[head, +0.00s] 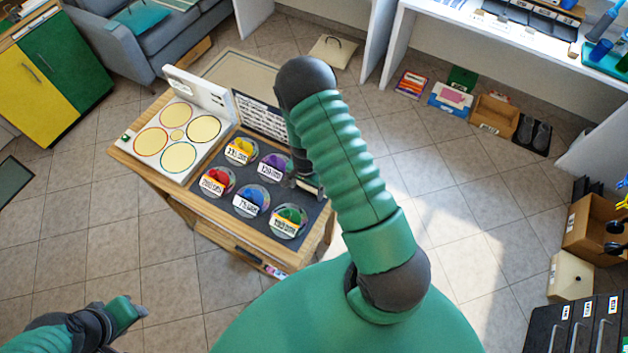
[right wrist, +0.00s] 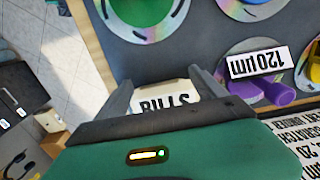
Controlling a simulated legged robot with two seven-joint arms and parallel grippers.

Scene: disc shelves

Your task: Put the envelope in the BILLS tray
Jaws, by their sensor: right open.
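My right gripper (right wrist: 160,94) is open above the dark board of discs, close to the board's edge. In the head view it is partly hidden behind my own arm, at the board's right side (head: 309,180). A pale piece marked BILLS (right wrist: 168,101) shows between its two fingers; the hand hides its lower part. I cannot tell whether this piece is the envelope or whether the fingers touch it. My left gripper (head: 138,311) is at the lower left over the floor, away from the table; its jaws are too unclear to read. I cannot make out a BILLS tray.
The wooden table (head: 178,192) carries a white panel with yellow circles (head: 179,139), the dark disc board (head: 235,202) and an upright text sign (head: 262,116). A dark cabinet with white labels (head: 580,325) stands at lower right. Cardboard boxes (head: 592,225) stand above it. The tiled floor between is clear.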

